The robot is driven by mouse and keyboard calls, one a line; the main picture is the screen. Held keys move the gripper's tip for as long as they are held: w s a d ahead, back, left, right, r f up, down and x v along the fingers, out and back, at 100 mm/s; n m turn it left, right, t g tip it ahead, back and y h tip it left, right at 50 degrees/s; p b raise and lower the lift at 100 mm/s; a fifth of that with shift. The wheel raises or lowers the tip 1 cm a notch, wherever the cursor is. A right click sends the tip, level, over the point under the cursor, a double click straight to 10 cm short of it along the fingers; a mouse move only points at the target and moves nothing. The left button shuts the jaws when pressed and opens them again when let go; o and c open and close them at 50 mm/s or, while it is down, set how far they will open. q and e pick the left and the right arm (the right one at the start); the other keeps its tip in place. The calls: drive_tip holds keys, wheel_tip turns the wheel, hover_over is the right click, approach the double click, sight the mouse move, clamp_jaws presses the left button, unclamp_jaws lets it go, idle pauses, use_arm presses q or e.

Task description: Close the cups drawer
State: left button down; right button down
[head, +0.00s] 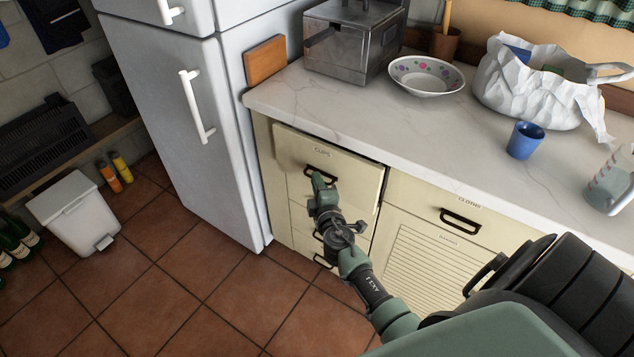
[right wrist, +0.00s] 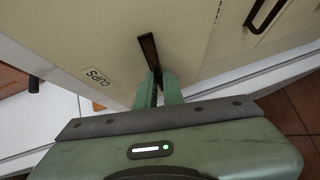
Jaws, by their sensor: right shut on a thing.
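The cups drawer (head: 350,174), a cream front with a small "CUPS" label, is at the top of the left cabinet column. It stands slightly out, with a dark gap along its upper right edge. Its dark handle (head: 312,170) is partly hidden by my right gripper (head: 318,180). In the right wrist view, the drawer front (right wrist: 75,45) shows its label, and the green fingers of the right gripper (right wrist: 158,84) are shut on the dark handle (right wrist: 148,50). The drawer's inside is hidden. My left gripper is not in view.
Another drawer (head: 425,205) with a dark handle is to the right. The countertop (head: 400,130) above holds a bowl (head: 426,76), a blue cup (head: 525,140) and a white bag (head: 525,90). A white fridge (head: 170,110) stands left. The tiled floor (head: 190,290) is clear in front.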

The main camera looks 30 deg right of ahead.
sight(326, 173)
drive_tip(key=shift+d+f, duration=0.1)
drive_tip(key=d, duration=0.1)
drive_tip(key=w+d, duration=0.1)
drive_tip(key=d, duration=0.2)
drive_tip(key=shift+w+b, duration=0.3)
drive_tip(key=shift+b, duration=0.1)
drive_tip(key=shift+a, duration=0.1)
drive_tip(key=c, duration=1.5)
unclamp_jaws()
drive_tip(key=shift+c, duration=0.2)
drive_tip(key=v, duration=0.7)
drive_tip(key=shift+s, duration=0.35)
